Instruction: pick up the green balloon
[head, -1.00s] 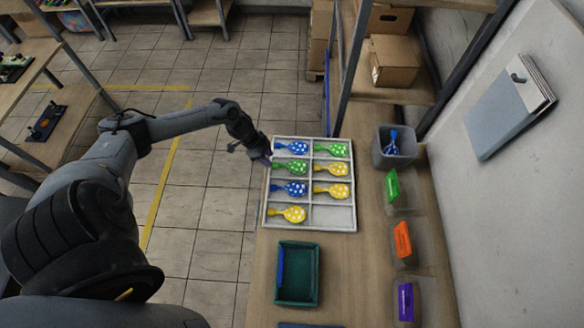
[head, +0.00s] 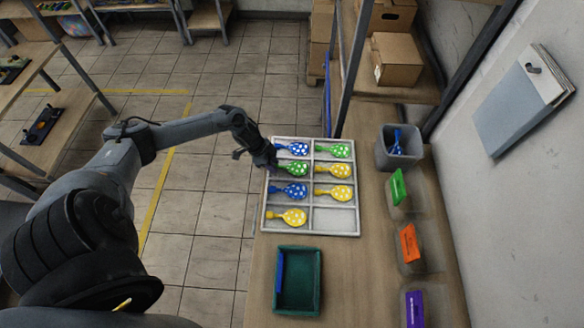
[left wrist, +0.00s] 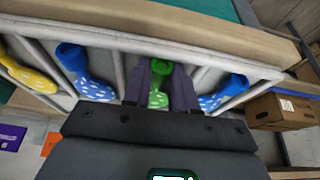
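A green balloon with white dots (head: 293,168) lies in the left column, second row of the white divided tray (head: 336,220). A second green balloon (head: 333,150) lies at the top of the right column. My left gripper (head: 271,163) is at the tray's left edge, by the neck of the left-column green balloon. In the left wrist view, my left gripper (left wrist: 160,85) is open, with one dark finger on each side of that green balloon's neck (left wrist: 158,72). Finger contact cannot be told. My right gripper is not in view.
Blue balloons (head: 292,149) and yellow balloons (head: 289,217) fill nearby compartments; thin dividers separate them. The bottom-right compartment is empty. A green box (head: 297,309) stands in front of the tray. A grey bin (head: 398,160) and several clear bins stand along the right.

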